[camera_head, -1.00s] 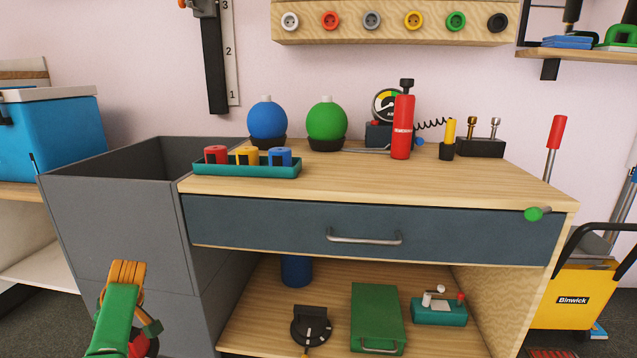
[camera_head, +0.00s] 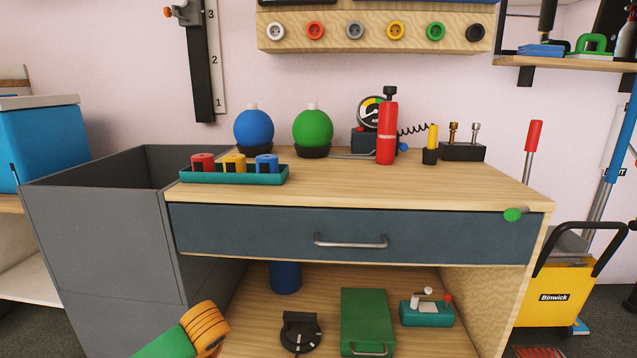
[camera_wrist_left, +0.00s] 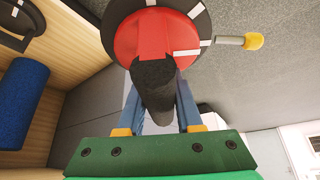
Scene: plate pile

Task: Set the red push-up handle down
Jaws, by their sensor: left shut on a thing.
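The red push-up handle (camera_wrist_left: 190,36) shows at the top of the left wrist view: a black grip, a red body and a round black base with white marks. A grey rod with a yellow tip (camera_wrist_left: 252,41) sticks out from its side. My left gripper (camera_wrist_left: 158,98) is shut on the handle; its fingertips are partly hidden behind the black grip. In the head view my left gripper's orange and green end (camera_head: 200,330) is at the bottom left, before the bench's lower shelf. The handle is out of sight there. My right gripper is not in view.
The lower shelf (camera_head: 245,325) holds a black push-up handle (camera_head: 300,335), a green case (camera_head: 367,320), a teal box (camera_head: 427,315) and a blue cylinder (camera_head: 285,277). Free wood shows left of the black handle. A grey bin (camera_head: 95,235) stands left of the bench; the drawer (camera_head: 270,233) is shut.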

